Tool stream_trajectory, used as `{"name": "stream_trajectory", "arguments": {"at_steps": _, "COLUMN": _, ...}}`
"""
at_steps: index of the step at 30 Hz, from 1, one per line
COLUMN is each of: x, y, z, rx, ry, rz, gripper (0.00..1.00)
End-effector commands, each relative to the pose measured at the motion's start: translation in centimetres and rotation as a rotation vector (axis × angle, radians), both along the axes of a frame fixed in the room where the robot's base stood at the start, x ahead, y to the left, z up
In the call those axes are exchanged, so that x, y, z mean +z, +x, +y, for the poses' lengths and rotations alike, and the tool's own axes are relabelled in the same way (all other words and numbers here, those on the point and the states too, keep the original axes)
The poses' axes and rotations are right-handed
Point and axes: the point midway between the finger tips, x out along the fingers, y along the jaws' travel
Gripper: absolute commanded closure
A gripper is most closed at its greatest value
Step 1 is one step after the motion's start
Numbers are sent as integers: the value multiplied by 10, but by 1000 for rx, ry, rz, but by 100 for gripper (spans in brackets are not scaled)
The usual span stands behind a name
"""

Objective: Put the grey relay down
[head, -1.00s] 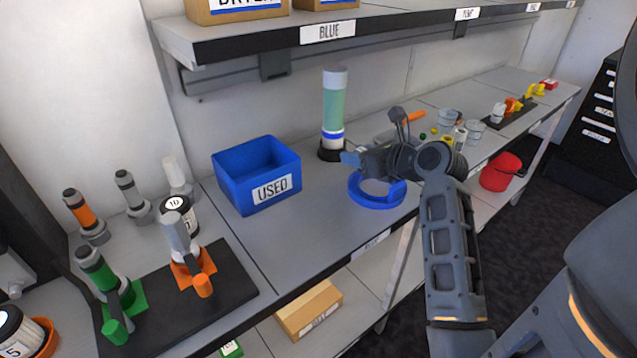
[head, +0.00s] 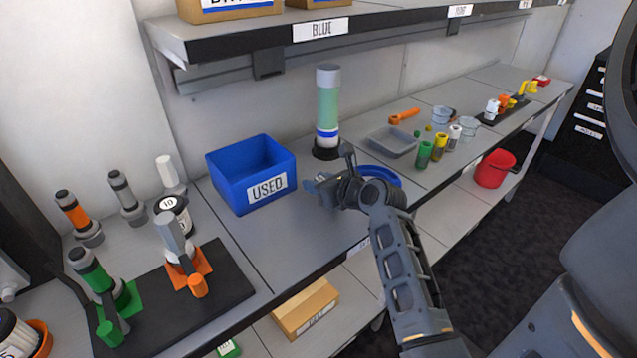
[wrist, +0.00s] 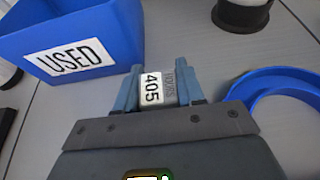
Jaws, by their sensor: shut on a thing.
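In the head view my gripper (head: 318,188) is over the bench, right of the blue USED bin (head: 232,188) and left of the blue ring. The relay is hard to make out there. I cannot tell whether it touches the bench top (head: 240,235).
The blue ring (head: 388,173) is partly behind my arm. A green cylinder on a black base (head: 327,110) stands behind. A grey tray (head: 390,142) and several small bottles are farther right. Bare bench lies in front of the bin.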

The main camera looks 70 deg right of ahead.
Motion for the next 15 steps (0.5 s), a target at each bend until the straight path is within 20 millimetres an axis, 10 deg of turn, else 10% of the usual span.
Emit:
{"name": "stream_trajectory", "arguments": {"at_steps": 7, "x": -2, "y": 0, "z": 0, "rx": 0, "ry": 0, "rz": 0, "gripper": 98}}
{"name": "stream_trajectory", "arguments": {"at_steps": 8, "x": -2, "y": 0, "z": 0, "rx": 0, "ry": 0, "rz": 0, "gripper": 60}}
{"name": "stream_trajectory", "arguments": {"at_steps": 15, "x": -2, "y": 0, "z": 0, "rx": 0, "ry": 0, "rz": 0, "gripper": 37}}
